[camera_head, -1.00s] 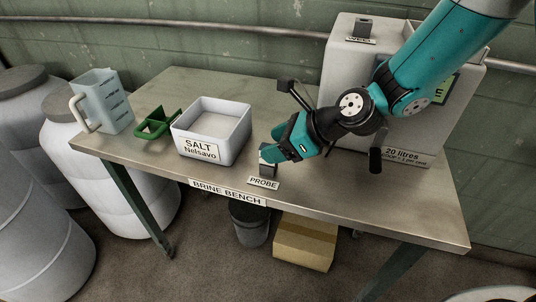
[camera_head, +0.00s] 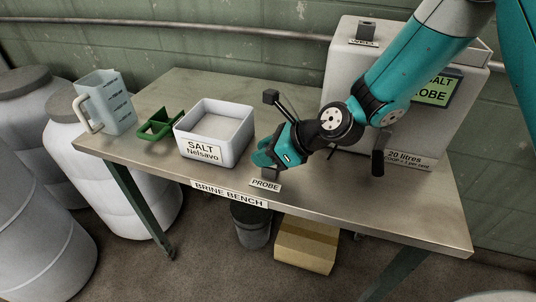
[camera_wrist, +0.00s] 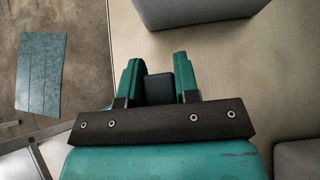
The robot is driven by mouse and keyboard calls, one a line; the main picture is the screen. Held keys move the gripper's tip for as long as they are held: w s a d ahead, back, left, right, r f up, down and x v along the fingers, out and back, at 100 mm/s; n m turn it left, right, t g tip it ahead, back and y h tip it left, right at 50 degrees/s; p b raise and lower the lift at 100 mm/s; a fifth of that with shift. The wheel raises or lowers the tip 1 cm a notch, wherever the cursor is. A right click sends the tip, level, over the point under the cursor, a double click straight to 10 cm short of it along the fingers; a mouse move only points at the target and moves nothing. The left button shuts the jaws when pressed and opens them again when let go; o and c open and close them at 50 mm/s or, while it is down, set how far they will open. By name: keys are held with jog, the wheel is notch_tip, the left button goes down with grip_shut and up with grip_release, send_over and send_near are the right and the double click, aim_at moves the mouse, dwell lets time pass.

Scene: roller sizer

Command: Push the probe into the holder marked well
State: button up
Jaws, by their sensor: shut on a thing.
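My gripper (camera_head: 264,157) is low over the front of the bench, at the small dark block (camera_head: 271,173) behind the PROBE label (camera_head: 265,185). In the wrist view my gripper (camera_wrist: 159,80) has its two teal fingers on either side of a dark grey piece (camera_wrist: 159,89), which I take to be the probe's top. It is shut on that piece. The fingers hide most of the probe in the head view, and I cannot tell whether it is clear of its block. The holder marked WELL (camera_head: 367,31) is a small grey block on top of the white tank, with its label in front.
The white tank (camera_head: 344,85) stands at the bench's back right, with a green screen (camera_head: 434,91) on it. A white salt tub (camera_head: 239,150), a green scoop (camera_head: 158,125) and a jug (camera_head: 111,105) are left of my gripper. The bench's front right (camera_head: 420,205) is clear.

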jog(key=shift+r, duration=0.1)
notch_tip(320, 180, up, 20)
jog(key=p, duration=0.2)
dwell(0.4)
